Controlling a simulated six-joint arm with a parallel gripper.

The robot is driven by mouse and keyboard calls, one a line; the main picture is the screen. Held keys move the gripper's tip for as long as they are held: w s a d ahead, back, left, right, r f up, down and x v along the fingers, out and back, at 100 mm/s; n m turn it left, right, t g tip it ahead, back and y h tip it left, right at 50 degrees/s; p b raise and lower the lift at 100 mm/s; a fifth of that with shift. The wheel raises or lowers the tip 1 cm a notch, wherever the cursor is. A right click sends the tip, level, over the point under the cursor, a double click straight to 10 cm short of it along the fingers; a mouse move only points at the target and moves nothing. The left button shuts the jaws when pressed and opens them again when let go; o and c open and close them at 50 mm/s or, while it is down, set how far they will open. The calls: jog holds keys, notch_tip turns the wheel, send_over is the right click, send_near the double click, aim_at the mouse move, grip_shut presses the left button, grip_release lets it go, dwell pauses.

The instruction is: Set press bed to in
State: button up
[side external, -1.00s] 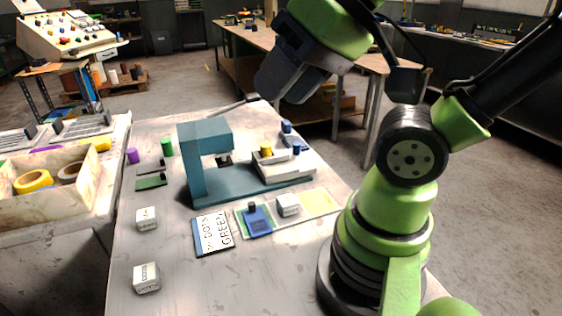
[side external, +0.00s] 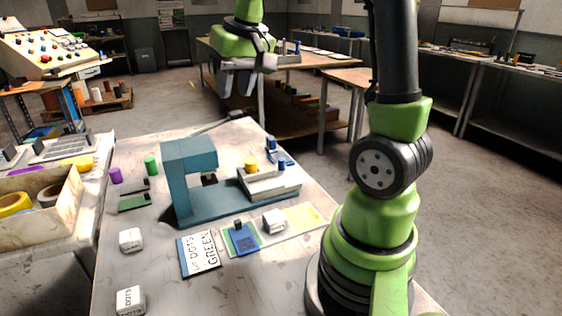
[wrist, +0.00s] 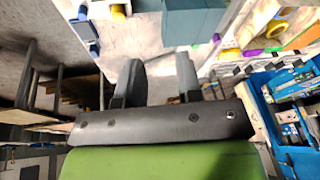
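The teal press (side external: 190,153) stands on the table, with its upper arm reaching right over its base. The press bed (side external: 272,184), a pale block with a yellow knob (side external: 251,167), sits on the right part of the base, out to the side of the press head. In the wrist view the press (wrist: 195,22) is at the top, with the yellow knob (wrist: 118,13) left of it. My gripper (side external: 238,88) is high beyond the back of the table, pointing down, apart from the press. Its two fingers (wrist: 158,80) are spread, with nothing between them.
A blue-knobbed piece (side external: 277,157) sits behind the bed. White dotted blocks (side external: 131,240) and purple and green cylinders (side external: 151,165) are at left.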

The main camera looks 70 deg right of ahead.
jog(key=w+d+f+m+g, duration=0.1)
jog(key=d+f+g, duration=0.1)
jog(key=d+f, duration=0.5)
jog(key=m+g, duration=0.1)
jog(key=g, duration=0.1)
send_over(281, 159)
jog(key=shift+y, duration=0.3)
notch_tip(281, 159, down, 8)
jog(key=shift+s+f, duration=0.1)
jog(key=shift+f, duration=0.1)
notch_tip(281, 159, down, 10)
jog(key=shift+r, duration=0.1)
grip_shut()
